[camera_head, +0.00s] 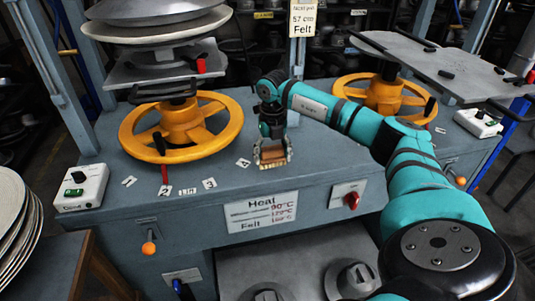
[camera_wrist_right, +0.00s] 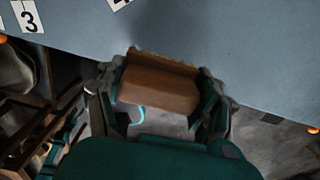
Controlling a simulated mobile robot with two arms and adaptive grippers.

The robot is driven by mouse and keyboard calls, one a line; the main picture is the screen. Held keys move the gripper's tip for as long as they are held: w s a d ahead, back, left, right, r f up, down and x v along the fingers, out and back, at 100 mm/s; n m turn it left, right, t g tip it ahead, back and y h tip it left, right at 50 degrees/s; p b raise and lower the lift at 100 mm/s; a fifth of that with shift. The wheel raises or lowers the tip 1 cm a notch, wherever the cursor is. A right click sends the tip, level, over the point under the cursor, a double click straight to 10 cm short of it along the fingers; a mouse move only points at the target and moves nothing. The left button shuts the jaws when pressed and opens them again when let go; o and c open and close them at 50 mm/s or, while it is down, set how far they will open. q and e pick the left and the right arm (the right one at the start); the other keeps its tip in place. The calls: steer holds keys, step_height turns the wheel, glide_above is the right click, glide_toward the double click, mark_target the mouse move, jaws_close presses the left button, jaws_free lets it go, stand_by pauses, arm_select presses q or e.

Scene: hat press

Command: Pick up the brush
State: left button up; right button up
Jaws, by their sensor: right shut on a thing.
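The brush (camera_head: 272,154) has a brown wooden block and shows at the front edge of the grey-blue press bench, between the two yellow handwheels. My right gripper (camera_head: 272,160) points down at it and is shut on it. In the right wrist view the brush (camera_wrist_right: 158,82) sits between both fingers of the right gripper (camera_wrist_right: 160,95), with a thin strip of pale bristles along its far side. I cannot tell whether the brush touches the bench top. My left gripper is not in view.
A yellow handwheel (camera_head: 181,127) stands to the left and another yellow handwheel (camera_head: 384,97) to the right. White control boxes (camera_head: 81,188) (camera_head: 478,123) sit at the bench ends. Stacked discs (camera_head: 18,215) stand at the far left.

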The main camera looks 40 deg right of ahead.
steer(key=s+d+r+b, duration=0.1)
steer(key=s+d, duration=0.7)
steer(key=s, duration=0.4)
steer(key=shift+s+b, duration=0.2)
steer(key=shift+b, duration=0.1)
